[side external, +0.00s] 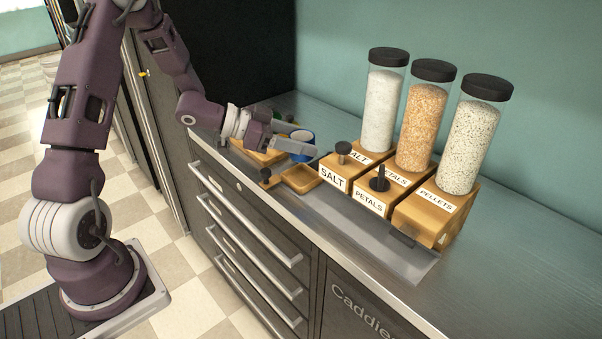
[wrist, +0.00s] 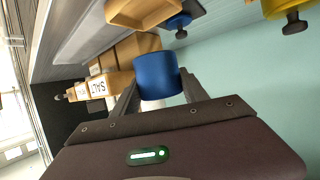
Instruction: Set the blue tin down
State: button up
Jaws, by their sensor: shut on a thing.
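The blue tin (side external: 307,136) is at the far left part of the counter, partly hidden by my gripper (side external: 298,147). In the wrist view the blue tin (wrist: 157,74) sits between the two dark fingers of my gripper (wrist: 158,92), which is shut on it. A small white thing shows by the tin's near end in that view. I cannot tell whether the tin touches anything beneath it.
A shallow wooden tray (side external: 301,179) and a dark-knobbed piece (side external: 266,177) lie nearer the counter's front edge. Wooden dispensers with tall jars, labelled SALT (side external: 333,179), PETALS (side external: 369,201) and PELLETS (side external: 437,203), stand to the right. The counter (side external: 530,270) is clear farther right.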

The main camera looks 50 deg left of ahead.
notch_tip(320, 180, down, 7)
jog(key=shift+r, duration=0.1)
jog(key=o, duration=1.6)
